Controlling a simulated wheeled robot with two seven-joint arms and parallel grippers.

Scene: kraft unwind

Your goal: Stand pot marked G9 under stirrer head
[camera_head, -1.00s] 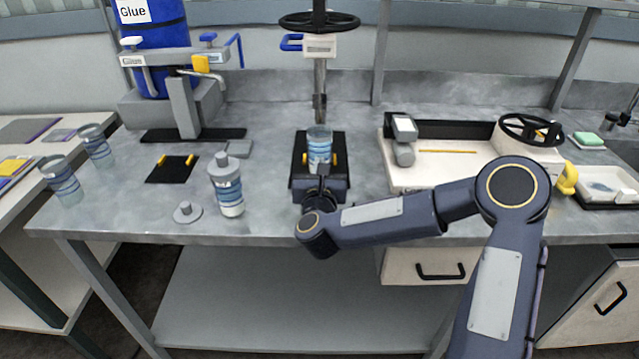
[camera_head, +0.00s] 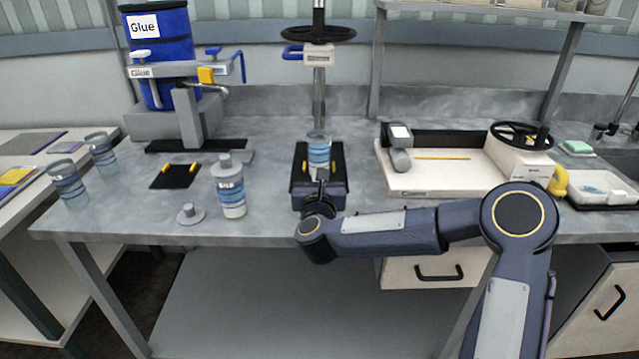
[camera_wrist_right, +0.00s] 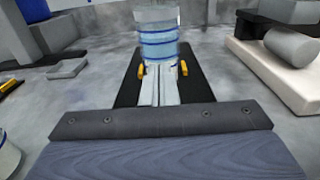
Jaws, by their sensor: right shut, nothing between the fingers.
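A clear pot with blue bands (camera_head: 319,151) stands upright on the black stirrer base (camera_head: 335,190), between two yellow clips. It also shows in the right wrist view (camera_wrist_right: 158,38). No G9 mark is legible on it. The stirrer's post and head (camera_head: 318,52), with a black handwheel, rise above and behind the pot. My right gripper (camera_head: 320,180) is at the front of the base. Its fingers (camera_wrist_right: 166,90) are shut and empty, pointing at the lower near side of the pot. Whether they touch it I cannot tell. My left gripper is out of view.
A lidded, blue-banded bottle (camera_head: 229,188) and a small grey lid (camera_head: 189,213) stand left of the base. Two more banded pots (camera_head: 69,184) are at far left. A glue press (camera_head: 187,115) stands behind. A white tray unit (camera_head: 440,180) is to the right.

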